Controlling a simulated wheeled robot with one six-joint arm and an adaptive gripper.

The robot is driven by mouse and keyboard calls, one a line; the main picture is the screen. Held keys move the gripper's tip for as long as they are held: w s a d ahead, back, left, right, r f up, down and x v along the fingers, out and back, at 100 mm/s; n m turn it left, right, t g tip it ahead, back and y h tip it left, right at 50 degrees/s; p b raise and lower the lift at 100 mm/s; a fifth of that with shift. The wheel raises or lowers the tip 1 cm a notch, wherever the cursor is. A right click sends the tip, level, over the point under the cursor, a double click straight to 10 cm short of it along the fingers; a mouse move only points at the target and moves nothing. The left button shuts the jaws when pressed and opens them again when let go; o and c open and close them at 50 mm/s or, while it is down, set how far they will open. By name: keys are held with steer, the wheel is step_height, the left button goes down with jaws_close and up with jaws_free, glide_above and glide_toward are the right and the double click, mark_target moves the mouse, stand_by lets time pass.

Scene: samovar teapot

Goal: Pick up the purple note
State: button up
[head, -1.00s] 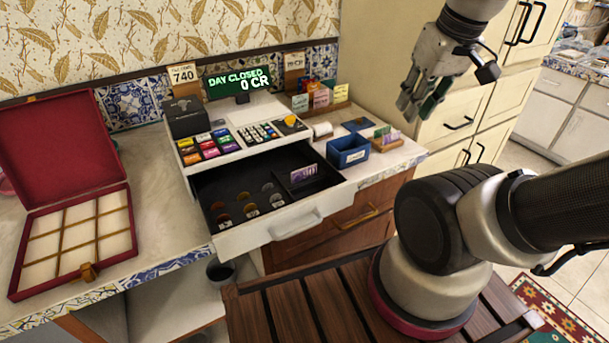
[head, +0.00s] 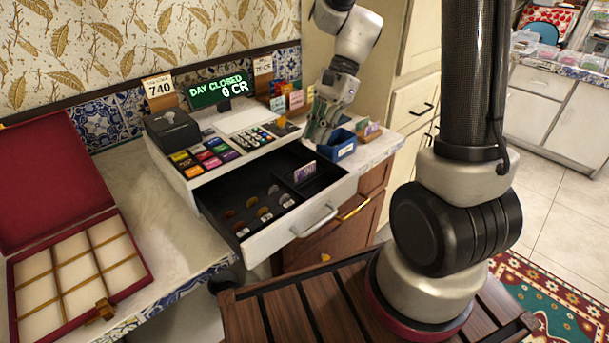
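The purple note (head: 304,172) stands upright in the back right compartment of the open till drawer (head: 262,238). My gripper (head: 319,132) is above and behind the note, by the back right edge of the drawer and just left of the blue bin. It points down, with its green-tipped fingers apart and nothing seen between them. It is apart from the note. The lower part of the note is hidden by the drawer.
Several coins (head: 262,213) lie in the drawer. The till's keypad (head: 207,155) and display (head: 222,88) stand behind it. A blue bin (head: 343,150) is right of my gripper. An open red box (head: 75,270) with empty compartments is at left.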

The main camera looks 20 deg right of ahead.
steer(key=shift+m, duration=0.5)
steer(key=x, duration=0.7)
steer(key=shift+s+f, duration=0.15)
steer(key=shift+f, duration=0.3)
jaws_close()
step_height(320, 180, up, 15)
stand_by(0.5)
